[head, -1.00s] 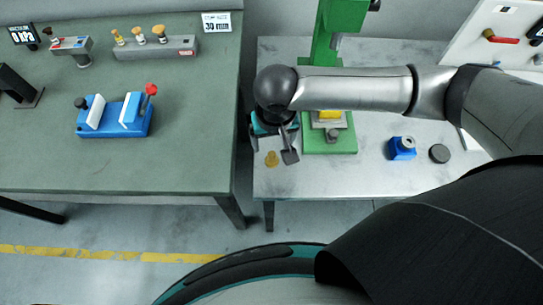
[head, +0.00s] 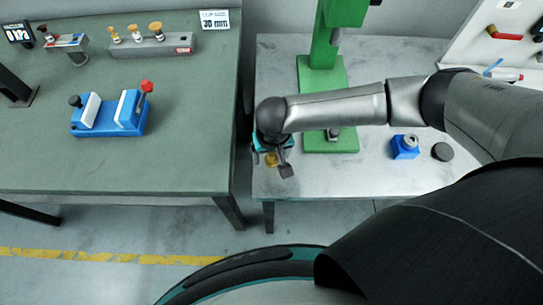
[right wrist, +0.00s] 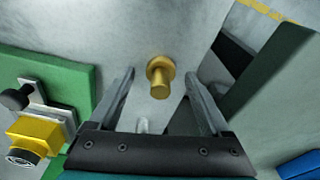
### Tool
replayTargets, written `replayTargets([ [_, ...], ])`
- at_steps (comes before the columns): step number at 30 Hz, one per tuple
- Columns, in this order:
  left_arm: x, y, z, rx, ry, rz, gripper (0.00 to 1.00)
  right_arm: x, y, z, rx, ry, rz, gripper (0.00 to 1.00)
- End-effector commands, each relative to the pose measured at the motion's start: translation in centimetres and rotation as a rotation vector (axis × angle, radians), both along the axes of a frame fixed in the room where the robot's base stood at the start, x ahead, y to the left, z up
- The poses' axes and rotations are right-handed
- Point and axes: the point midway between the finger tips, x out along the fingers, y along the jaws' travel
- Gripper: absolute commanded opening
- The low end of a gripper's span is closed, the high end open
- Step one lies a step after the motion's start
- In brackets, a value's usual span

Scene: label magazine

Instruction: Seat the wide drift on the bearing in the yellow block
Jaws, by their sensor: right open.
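A stepped brass drift (right wrist: 159,78) stands on the grey metal table, between the spread fingers of my right gripper (right wrist: 158,88) and apart from both. The drift also shows in the head view (head: 271,159), partly beside the fingers of my right gripper (head: 280,163). My right gripper is open and empty. The yellow block (right wrist: 28,135) sits on the green press base at the left of the right wrist view, with a round metal bearing (right wrist: 22,157) at its face. In the head view my right arm hides the block. My left gripper is not in view.
The green press (head: 345,14) stands behind my right arm. A blue block (head: 404,147) with a metal ring and a dark disc (head: 442,152) lie to the right. On the left bench are a blue vise (head: 108,115) and a rack (head: 150,46) of brass-topped pieces.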

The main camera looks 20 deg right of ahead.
Motion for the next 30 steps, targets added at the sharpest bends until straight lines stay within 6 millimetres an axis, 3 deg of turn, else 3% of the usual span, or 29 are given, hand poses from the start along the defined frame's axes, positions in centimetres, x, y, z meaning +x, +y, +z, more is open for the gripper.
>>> replayTargets([
  [2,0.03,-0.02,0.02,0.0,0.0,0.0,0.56,0.02,0.03,0.05,0.001,0.0,0.0,0.81],
  [5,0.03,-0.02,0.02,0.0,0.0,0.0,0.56,0.01,0.03,0.06,0.001,0.0,0.0,0.71],
  [24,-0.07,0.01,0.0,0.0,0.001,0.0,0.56,-0.01,0.01,0.07,0.0,0.0,0.0,0.0],
  [30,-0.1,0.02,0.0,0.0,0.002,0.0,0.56,0.01,0.02,0.08,0.001,0.0,0.0,0.0],
])
